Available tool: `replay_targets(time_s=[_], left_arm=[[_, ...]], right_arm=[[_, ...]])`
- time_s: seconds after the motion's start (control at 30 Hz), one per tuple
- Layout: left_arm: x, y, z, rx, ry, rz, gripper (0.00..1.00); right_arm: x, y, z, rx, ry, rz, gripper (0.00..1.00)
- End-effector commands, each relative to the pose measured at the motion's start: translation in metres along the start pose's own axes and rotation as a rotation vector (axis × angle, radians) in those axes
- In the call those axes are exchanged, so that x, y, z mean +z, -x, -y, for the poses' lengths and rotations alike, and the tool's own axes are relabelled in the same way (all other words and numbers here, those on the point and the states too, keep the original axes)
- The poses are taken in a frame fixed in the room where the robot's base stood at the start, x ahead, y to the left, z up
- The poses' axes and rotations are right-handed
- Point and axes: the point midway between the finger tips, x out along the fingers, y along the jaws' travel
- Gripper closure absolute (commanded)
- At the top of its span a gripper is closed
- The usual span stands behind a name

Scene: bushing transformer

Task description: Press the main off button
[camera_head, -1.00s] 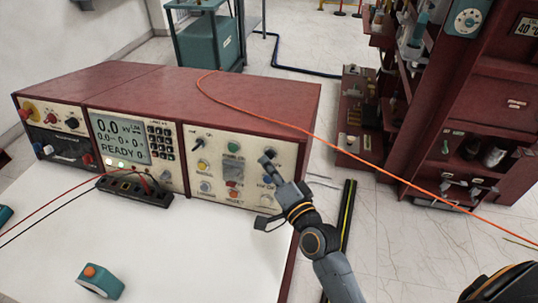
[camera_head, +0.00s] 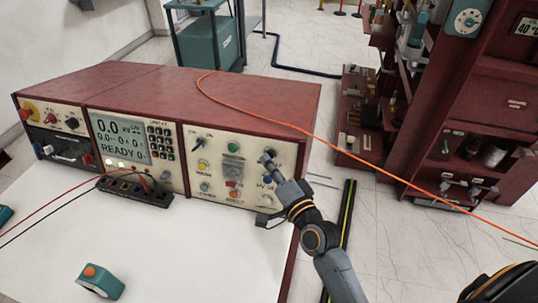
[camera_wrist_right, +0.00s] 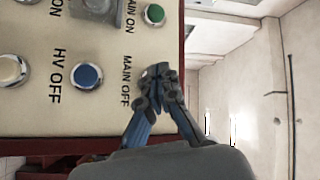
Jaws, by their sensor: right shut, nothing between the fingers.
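The red console's front panel (camera_head: 212,170) carries the controls. In the right wrist view the "MAIN OFF" label (camera_wrist_right: 126,82) is readable, printed sideways. The button beside that label is mostly or wholly hidden behind my fingertips. My right gripper (camera_head: 265,158) is at the panel's upper right part; in the wrist view its fingertips (camera_wrist_right: 158,75) are shut together with nothing between them. They overlap the spot beside the label; whether they touch the button I cannot tell. The green "MAIN ON" button (camera_wrist_right: 154,14) and blue "HV OFF" button (camera_wrist_right: 87,77) are close by. My left gripper is out of view.
An orange cable (camera_head: 330,140) runs over the console top towards the right. A white work surface (camera_head: 170,250) lies in front, with a teal box with an orange button (camera_head: 100,280) and a black terminal block (camera_head: 135,190). A red cabinet (camera_head: 480,110) stands at the right.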

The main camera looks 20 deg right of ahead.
Motion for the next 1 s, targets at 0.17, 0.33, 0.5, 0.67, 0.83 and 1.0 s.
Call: replay_targets(time_s=[0.17, 0.33, 0.5, 0.67, 0.83, 1.0], left_arm=[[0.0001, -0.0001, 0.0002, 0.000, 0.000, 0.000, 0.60], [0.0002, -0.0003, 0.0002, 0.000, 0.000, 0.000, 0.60], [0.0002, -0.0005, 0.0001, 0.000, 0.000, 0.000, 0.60], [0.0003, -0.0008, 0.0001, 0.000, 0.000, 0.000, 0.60], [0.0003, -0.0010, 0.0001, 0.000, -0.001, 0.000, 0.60], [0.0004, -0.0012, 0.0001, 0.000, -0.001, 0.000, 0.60]], right_arm=[[-0.0001, 0.0000, 0.0000, 0.000, 0.001, 0.000, 1.00], [-0.0007, -0.0010, -0.0008, 0.000, 0.001, 0.000, 1.00], [-0.0017, -0.0024, -0.0019, 0.000, 0.001, 0.000, 1.00], [-0.0028, -0.0038, -0.0027, 0.000, 0.001, 0.000, 1.00], [-0.0040, -0.0053, -0.0035, -0.001, 0.002, 0.000, 1.00], [-0.0052, -0.0068, -0.0045, -0.001, 0.002, -0.001, 1.00]])
